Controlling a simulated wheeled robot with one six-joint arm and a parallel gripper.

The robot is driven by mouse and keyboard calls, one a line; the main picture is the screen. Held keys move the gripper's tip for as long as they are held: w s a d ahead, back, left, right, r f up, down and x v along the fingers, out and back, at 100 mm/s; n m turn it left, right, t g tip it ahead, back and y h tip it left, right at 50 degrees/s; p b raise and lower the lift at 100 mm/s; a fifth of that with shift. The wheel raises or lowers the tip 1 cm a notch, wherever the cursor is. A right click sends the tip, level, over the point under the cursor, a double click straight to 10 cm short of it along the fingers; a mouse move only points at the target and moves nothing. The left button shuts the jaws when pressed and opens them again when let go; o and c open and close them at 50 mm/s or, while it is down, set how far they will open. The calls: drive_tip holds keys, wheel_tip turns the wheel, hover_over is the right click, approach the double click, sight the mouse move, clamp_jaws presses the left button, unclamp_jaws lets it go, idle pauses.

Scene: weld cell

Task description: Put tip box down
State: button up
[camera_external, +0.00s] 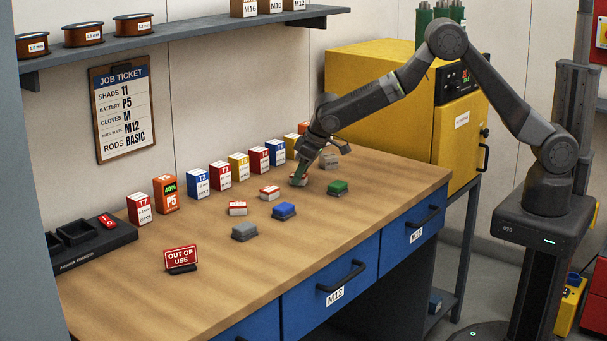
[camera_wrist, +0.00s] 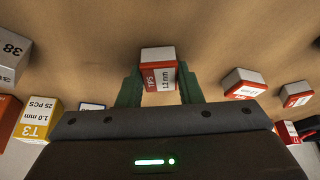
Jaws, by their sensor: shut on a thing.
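In the outside view my gripper (camera_external: 318,168) is low over the far right part of the workbench (camera_external: 190,270), fingers pointing down.
A row of tall boxes, including a blue one (camera_external: 198,184), lines the back. The front left has an "out of use" sign (camera_external: 181,258).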

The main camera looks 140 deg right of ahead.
drive_tip(key=shift+f, duration=0.2)
drive_tip(key=o, duration=1)
drive_tip(key=shift+r, duration=0.1)
drive_tip(key=shift+r, duration=0.4)
drive_tip(key=b+v, duration=0.2)
drive_tip(key=v, duration=0.9)
drive_tip(key=shift+s+a+r, duration=0.15)
drive_tip(key=shift+a+r, duration=0.05)
drive_tip(key=shift+a, duration=0.1)
drive_tip(key=shift+o, duration=0.4)
